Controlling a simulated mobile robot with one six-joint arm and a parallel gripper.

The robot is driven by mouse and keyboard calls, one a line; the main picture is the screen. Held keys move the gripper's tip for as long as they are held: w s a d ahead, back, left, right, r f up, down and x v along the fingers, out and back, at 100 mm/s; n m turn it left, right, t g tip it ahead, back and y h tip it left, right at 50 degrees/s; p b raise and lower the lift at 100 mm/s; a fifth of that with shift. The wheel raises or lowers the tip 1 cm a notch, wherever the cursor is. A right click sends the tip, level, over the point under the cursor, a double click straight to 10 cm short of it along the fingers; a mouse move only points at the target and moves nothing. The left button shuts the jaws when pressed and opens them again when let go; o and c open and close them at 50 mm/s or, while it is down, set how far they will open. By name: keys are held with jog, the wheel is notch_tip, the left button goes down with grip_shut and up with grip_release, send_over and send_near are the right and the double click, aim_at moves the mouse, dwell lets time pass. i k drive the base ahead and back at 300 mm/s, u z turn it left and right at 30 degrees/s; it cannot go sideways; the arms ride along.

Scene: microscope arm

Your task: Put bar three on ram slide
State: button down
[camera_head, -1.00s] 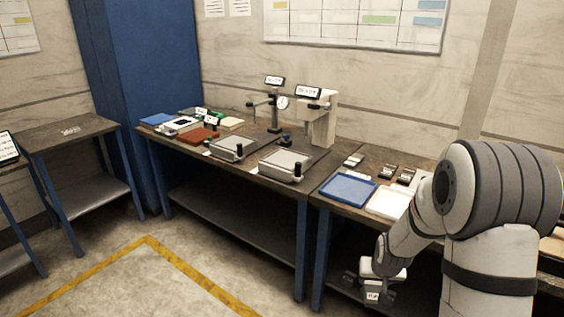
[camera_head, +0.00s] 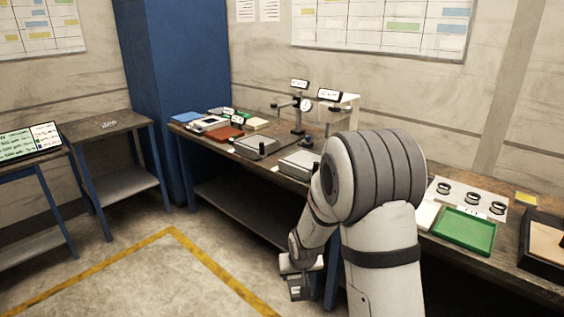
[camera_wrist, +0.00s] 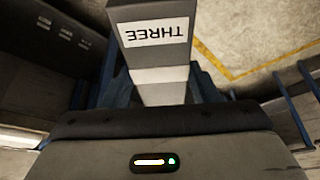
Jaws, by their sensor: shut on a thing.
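My gripper (camera_head: 299,288) hangs low in front of the long bench, above the floor. It is shut on bar three (camera_wrist: 152,75), a grey bar with a white label reading THREE, upside down in the wrist view. The bar is apart from the bench. Two stands with small signs rise at the back of the bench: a dark one with a round dial (camera_head: 298,112) and a pale one (camera_head: 348,108), partly hidden by my arm. Two grey plates with black knobs (camera_head: 256,147) (camera_head: 298,162) lie in front of them. The sign text is too small to identify the ram slide.
A red-brown pad (camera_head: 222,134) and a blue tray (camera_head: 187,117) lie at the bench's left end. A green tray (camera_head: 464,232) and several black rings on a white sheet are at right. A side table (camera_head: 100,128) stands left. Open floor lies in front.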

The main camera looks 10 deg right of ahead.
aim_at(306, 159)
jog(key=z, duration=0.95)
jog(key=i, duration=0.15)
jog(key=u, duration=2.35)
jog(key=i, duration=2)
jog(key=z, duration=2.35)
